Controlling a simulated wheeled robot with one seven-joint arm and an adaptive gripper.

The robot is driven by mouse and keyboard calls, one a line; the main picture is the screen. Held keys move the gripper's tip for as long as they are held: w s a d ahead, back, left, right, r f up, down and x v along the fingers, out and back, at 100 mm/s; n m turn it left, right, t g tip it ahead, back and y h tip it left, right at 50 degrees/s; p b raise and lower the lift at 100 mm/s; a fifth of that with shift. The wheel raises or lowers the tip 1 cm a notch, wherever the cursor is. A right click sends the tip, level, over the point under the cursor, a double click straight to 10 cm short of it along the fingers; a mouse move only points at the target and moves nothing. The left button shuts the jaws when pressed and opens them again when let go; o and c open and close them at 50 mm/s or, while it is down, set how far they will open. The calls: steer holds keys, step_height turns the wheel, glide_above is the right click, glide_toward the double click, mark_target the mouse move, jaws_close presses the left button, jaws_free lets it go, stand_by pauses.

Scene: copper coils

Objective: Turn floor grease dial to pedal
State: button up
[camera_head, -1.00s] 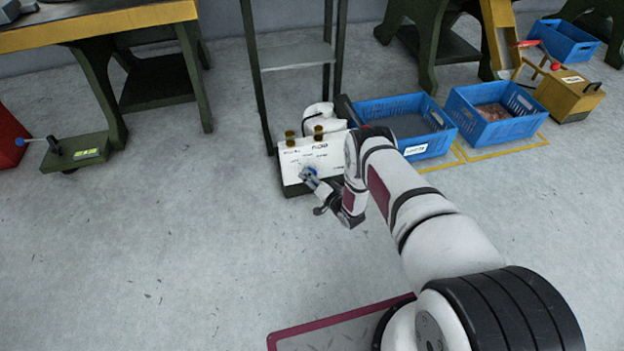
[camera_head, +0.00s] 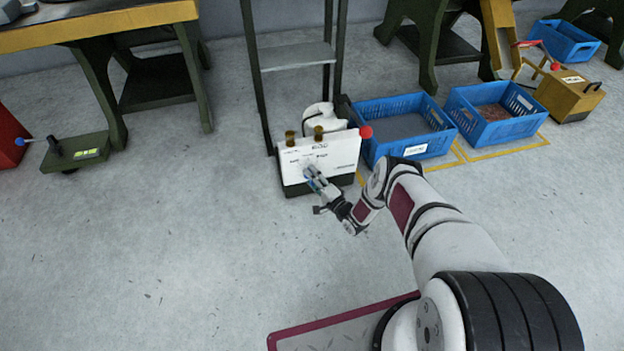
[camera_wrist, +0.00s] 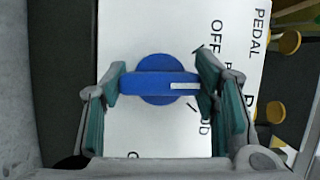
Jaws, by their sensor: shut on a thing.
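The white grease unit panel (camera_head: 318,160) stands on the floor, and fills much of the wrist view behind the dial (camera_wrist: 240,55). The blue dial (camera_wrist: 160,65) has a horizontal bar grip with a white pointer line on its right half. The printed words PEDAL and OFF run sideways at the upper right of the panel; other text is partly covered. My gripper (camera_wrist: 163,82) is shut on the dial, with one finger at each end of the bar. The right finger covers what lies just past the pointer's end. In the head view my gripper (camera_head: 314,177) is against the panel front.
A red knob (camera_head: 366,131) sticks out at the unit's right end, and brass fittings (camera_head: 318,132) stand on top. Two blue crates (camera_head: 418,150) (camera_head: 493,140) sit to the right. A metal rack (camera_head: 295,57) stands behind. The floor in front is clear.

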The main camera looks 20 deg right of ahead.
steer(key=shift+m, duration=0.4)
steer(key=o, duration=1.2)
steer(key=shift+c, duration=0.2)
steer(key=v, duration=1.2)
steer(key=shift+d+f, duration=0.1)
steer(key=shift+d, duration=0.05)
